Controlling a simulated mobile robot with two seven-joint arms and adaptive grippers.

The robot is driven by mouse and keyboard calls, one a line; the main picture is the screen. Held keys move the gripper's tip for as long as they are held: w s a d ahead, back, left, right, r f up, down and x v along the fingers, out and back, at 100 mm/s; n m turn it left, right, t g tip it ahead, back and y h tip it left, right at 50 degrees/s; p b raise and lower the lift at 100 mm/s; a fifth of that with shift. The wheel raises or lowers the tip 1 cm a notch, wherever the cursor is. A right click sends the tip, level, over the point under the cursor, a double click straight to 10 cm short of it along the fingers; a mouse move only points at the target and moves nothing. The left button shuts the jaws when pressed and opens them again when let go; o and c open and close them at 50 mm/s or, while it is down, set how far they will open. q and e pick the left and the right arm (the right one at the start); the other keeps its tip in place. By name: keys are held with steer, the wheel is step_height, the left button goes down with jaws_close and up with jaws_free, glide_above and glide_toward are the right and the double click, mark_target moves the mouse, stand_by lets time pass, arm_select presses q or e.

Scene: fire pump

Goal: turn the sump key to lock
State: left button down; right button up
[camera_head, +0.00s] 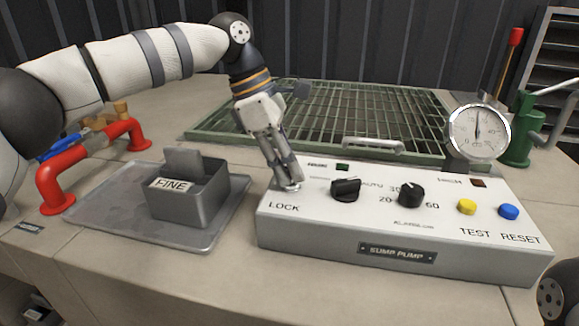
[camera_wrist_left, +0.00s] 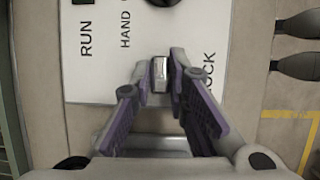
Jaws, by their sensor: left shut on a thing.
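The sump pump panel (camera_head: 397,252) is a white sloped box on the bench, and it also shows in the left wrist view (camera_wrist_left: 85,70). My left gripper (camera_head: 290,185) reaches down at the panel's left end, just above the LOCK label. In the left wrist view its fingers (camera_wrist_left: 160,82) are closed on the small metallic sump key (camera_wrist_left: 159,72), between the RUN and LOCK labels. The fingers hide most of the key in the head view, and I cannot tell its exact angle there. My right gripper is not in view.
Right of the key are a black selector (camera_head: 346,189), a black dial (camera_head: 411,194), a yellow button (camera_head: 467,207) and a blue button (camera_head: 509,212). A grey FINE box (camera_head: 190,202) stands on a tray to the left. A gauge (camera_head: 478,132) and green grating (camera_head: 320,115) lie behind.

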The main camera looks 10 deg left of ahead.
arm_select(q)
steer(key=shift+m, duration=0.4)
steer(key=c, duration=1.6)
jaws_free()
steer(key=shift+o, duration=0.2)
steer(key=v, duration=1.2)
steer(key=shift+w, duration=0.15)
